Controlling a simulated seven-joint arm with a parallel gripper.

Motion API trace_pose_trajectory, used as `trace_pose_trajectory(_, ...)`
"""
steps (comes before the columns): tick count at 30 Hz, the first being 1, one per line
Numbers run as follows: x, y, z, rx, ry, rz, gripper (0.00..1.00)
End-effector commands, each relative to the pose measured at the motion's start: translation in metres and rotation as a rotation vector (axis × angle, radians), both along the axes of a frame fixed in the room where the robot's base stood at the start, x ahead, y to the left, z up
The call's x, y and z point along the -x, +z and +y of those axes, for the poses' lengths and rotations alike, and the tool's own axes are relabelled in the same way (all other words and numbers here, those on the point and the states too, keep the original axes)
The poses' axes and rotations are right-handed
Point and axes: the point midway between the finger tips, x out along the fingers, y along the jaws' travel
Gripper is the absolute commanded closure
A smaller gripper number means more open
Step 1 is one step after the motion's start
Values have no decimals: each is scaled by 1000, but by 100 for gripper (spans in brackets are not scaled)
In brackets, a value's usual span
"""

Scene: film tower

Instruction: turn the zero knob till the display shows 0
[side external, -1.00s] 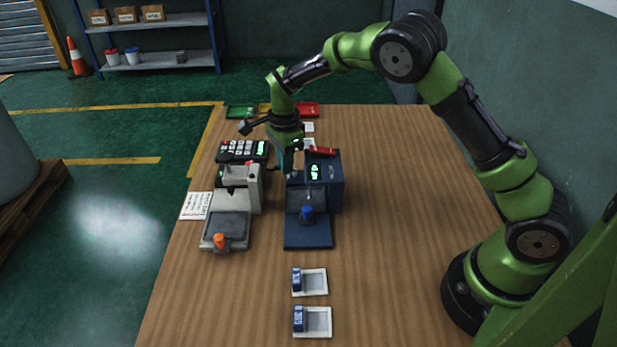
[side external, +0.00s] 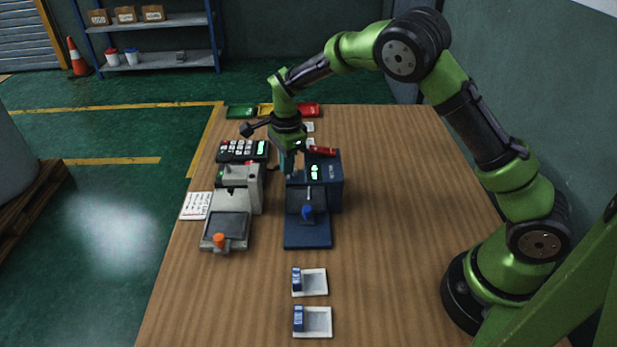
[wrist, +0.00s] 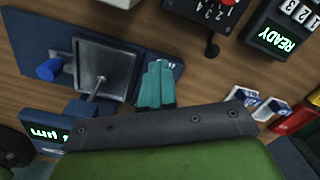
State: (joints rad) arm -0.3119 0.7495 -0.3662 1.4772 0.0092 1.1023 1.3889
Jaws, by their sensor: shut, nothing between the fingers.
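The blue gauge (side external: 325,185) stands in the middle of the table, its lit green display (side external: 315,172) on the upper front. The digits are too small to read in the side view; in the wrist view the display (wrist: 46,132) is upside down and partly cut off. A blue knob (side external: 307,212) sits low on its front, and shows in the wrist view (wrist: 48,69). I cannot tell which part is the zero knob. My gripper (side external: 287,170) is shut and empty, pointing down at the gauge's upper left side. Its teal fingertips (wrist: 156,70) appear together; contact is unclear.
A grey gauge (side external: 238,190) with an orange knob (side external: 219,242) stands close on the left. A black keypad unit (side external: 242,151) reading READY is behind it. Two white trays (side external: 314,322) lie in front.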

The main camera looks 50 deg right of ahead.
Motion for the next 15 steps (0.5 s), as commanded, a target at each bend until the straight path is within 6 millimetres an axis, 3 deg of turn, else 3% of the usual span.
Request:
trace_pose_trajectory(1,12,-14,1,-2,-9,47,100)
trace_pose_trajectory(15,10,-8,11,-5,-6,44,100)
